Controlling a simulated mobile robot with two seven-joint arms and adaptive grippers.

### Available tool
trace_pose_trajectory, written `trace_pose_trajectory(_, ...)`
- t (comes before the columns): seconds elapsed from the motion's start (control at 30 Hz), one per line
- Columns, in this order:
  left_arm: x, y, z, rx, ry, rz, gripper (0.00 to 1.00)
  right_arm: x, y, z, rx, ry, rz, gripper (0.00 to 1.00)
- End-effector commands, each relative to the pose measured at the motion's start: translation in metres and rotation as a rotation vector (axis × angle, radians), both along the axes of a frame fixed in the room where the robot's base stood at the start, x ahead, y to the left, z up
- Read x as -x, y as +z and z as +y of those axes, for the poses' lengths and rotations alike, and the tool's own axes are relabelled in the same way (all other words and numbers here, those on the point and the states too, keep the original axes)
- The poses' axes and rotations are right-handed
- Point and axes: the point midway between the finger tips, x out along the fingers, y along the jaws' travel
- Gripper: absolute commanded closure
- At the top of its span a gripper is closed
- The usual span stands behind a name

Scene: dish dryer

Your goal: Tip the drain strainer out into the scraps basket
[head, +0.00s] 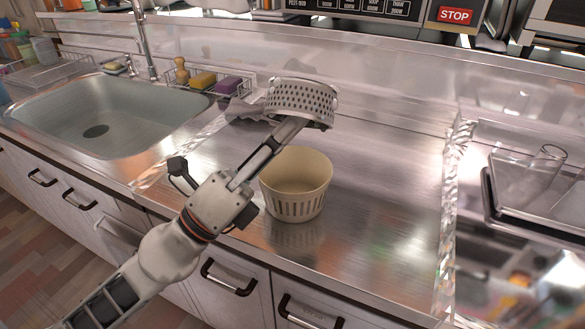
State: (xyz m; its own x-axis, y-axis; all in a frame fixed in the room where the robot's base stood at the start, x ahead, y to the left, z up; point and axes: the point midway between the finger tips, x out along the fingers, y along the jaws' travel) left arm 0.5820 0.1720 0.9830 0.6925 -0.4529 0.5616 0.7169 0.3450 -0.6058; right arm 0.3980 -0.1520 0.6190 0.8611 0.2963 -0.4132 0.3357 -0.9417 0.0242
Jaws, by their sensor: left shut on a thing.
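The drain strainer (301,101), a round metal cup with many small holes, is held in the air. My left gripper (284,133) is shut on it from the front, at its lower side. The strainer looks slightly tilted, and its contents cannot be made out. The scraps basket (297,187), cream with slots around its lower wall, stands upright on the steel counter. The strainer is above and behind the basket in the picture, apart from it. My left arm and gripper cover part of the basket's left rim. My right gripper is not in view.
The sink (110,105) is at the left, with a tap (143,40) behind it. A wire rack with a yellow sponge (202,80) and a purple sponge (228,85) stands at the back. Clear counter (385,170) lies right of the basket, before a glass-holding tray (490,205).

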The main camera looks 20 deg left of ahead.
Motion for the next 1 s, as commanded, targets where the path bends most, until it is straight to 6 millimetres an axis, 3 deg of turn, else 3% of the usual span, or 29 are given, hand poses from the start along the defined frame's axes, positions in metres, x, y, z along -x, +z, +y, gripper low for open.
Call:
trace_pose_trajectory(0.83, -0.001, 0.026, -0.002, -0.012, -0.008, -0.143, 1.00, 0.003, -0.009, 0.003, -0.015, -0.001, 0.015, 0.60)
trace_pose_trajectory(1.0, -0.001, 0.024, -0.002, -0.010, -0.009, -0.139, 1.00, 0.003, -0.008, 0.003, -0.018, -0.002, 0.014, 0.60)
